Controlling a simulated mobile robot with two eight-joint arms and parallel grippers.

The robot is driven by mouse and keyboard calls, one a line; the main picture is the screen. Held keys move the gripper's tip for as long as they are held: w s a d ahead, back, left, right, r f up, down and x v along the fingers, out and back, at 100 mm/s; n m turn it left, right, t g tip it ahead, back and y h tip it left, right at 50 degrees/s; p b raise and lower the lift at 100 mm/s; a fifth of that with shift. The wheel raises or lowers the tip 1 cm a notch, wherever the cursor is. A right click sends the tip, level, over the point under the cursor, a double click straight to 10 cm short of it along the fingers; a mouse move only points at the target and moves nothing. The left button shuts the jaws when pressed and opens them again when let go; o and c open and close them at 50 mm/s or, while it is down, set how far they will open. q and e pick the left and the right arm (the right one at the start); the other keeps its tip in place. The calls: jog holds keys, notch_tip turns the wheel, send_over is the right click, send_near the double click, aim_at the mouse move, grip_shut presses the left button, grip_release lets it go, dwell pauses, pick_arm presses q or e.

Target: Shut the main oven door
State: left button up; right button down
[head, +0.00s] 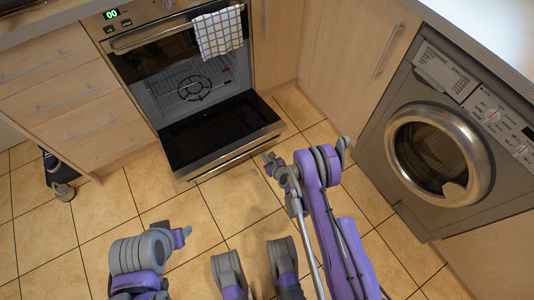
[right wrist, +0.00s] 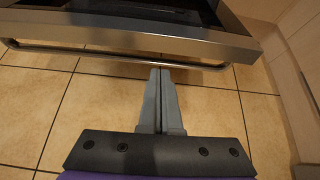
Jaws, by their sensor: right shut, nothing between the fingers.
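The main oven door (head: 222,133) hangs folded down and open at the front of the oven (head: 165,65), its dark inner face up. The oven cavity with a wire rack (head: 194,87) shows behind it. In the right wrist view, the door's metal front edge (right wrist: 140,35) and handle bar (right wrist: 100,55) cross the top. My right gripper (right wrist: 160,73) is shut and empty, its tips close to the handle bar; I cannot tell whether they touch. In the head view this gripper (head: 270,163) is just off the door's front right corner. My left gripper is not in view.
A checked towel (head: 218,32) hangs on the upper oven handle. A washing machine (head: 440,145) stands at the right, and drawers (head: 70,95) are left of the oven. A dark object (head: 58,173) stands by the left cabinets. The tiled floor before the door is mostly clear.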

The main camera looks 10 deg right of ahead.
jog(key=b+x, duration=0.2)
jog(key=x, duration=0.8)
jog(key=shift+f+b, duration=0.3)
jog(key=shift+f, duration=0.05)
jog(key=shift+d+r, duration=0.15)
